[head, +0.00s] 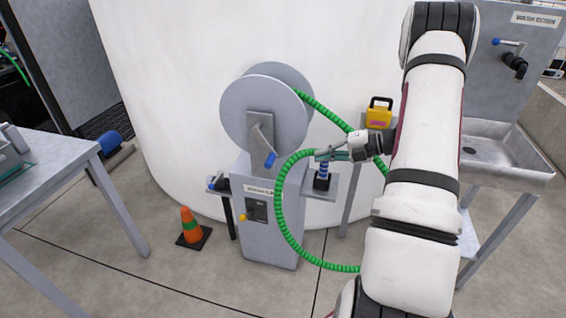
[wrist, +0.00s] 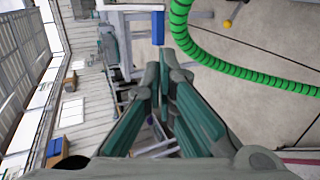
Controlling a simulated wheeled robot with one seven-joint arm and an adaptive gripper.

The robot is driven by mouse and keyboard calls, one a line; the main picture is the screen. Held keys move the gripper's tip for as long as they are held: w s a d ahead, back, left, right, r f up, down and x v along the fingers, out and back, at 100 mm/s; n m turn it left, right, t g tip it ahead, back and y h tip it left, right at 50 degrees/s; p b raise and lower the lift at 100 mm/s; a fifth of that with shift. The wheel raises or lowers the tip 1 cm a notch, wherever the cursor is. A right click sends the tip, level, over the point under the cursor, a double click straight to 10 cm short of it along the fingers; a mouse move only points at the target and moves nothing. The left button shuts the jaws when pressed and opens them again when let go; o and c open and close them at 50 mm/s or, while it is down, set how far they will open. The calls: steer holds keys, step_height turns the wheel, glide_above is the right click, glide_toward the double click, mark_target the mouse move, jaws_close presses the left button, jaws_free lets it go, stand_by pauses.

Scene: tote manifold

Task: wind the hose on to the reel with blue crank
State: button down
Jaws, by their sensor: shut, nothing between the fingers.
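The reel (head: 237,112) is a pair of grey discs on a grey pedestal. Its crank arm (head: 260,135) slants down to a blue handle (head: 270,160), which also shows in the wrist view (wrist: 158,28) just beyond my fingertips. The green ribbed hose (head: 281,205) comes off the top of the reel, runs behind my arm, and loops in front of the pedestal to the floor; it crosses the right of the wrist view (wrist: 230,66). My gripper (head: 318,155) is shut and empty, right of the blue handle and apart from it. My arm hides part of the hose.
A side shelf (head: 330,193) carries a blue-striped item (head: 322,172) under my gripper. A yellow case (head: 378,113) stands behind. An orange cone (head: 191,225) is on the floor left of the pedestal. A table (head: 55,165) stands left; a sink (head: 505,150) stands right.

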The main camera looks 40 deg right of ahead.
steer(key=b+x, duration=0.1)
steer(key=x, duration=1.3)
steer(key=shift+w+a+f+t+y+b, duration=0.15)
steer(key=shift+f+t+y+b, duration=0.15)
steer(key=shift+b, duration=0.15)
steer(key=shift+f, duration=0.1)
steer(key=w+a+f+t+y+b, duration=0.3)
steer(key=w+a+t+y+b, duration=0.2)
steer(key=w+a+b, duration=0.3)
steer(key=shift+w+f+t+b, duration=0.35)
steer(key=shift+w+t+b, duration=0.3)
steer(key=shift+w+t, duration=0.4)
